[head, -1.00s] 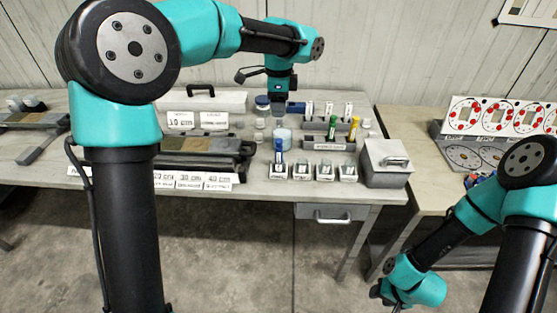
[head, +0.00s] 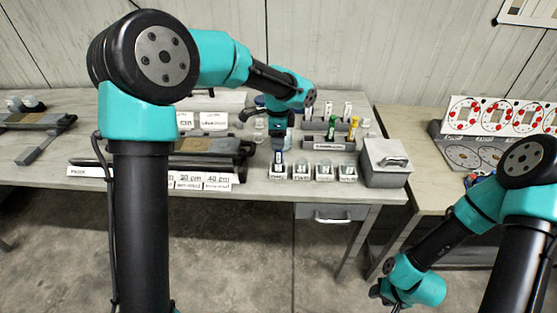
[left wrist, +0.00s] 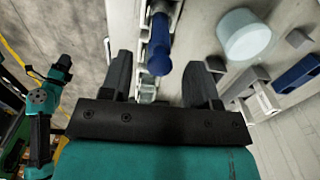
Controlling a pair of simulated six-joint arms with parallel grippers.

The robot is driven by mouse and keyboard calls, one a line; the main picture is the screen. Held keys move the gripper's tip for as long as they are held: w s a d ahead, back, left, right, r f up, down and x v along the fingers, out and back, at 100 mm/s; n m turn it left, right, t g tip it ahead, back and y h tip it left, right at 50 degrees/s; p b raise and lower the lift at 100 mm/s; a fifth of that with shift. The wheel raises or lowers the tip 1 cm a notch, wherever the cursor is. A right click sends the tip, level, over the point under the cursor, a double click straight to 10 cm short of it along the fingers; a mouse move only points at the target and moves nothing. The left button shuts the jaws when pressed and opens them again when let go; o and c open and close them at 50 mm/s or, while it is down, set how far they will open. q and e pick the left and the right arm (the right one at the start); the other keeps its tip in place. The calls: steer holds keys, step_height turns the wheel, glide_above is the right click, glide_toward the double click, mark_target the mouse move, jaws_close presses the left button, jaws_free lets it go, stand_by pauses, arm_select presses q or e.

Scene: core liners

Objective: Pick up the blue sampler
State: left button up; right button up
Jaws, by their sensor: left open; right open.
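The blue sampler (left wrist: 159,52) shows in the left wrist view, with its blue end between my left gripper's two fingertips and apart from both of them. My left gripper (left wrist: 161,70) is open around its line. In the head view my left gripper (head: 279,155) points down over the leftmost small labelled holder (head: 278,173) at the table's front edge. There the gripper mostly hides the sampler. My right gripper (head: 392,298) is low at the right, away from the table; it is open and empty.
More small labelled holders (head: 324,171) stand to the right along the front edge. Behind them is a grey rack (head: 325,143) with green and yellow samplers. A grey lidded box (head: 386,163) stands further right. A pale cylinder (left wrist: 245,34) is close to the right finger in the left wrist view.

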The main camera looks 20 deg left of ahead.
arm_select(q)
steer(key=shift+f, duration=0.1)
steer(key=shift+f, duration=2.5)
steer(key=shift+c, duration=0.4)
jaws_close()
step_height(320, 180, up, 10)
steer(key=shift+r, duration=0.1)
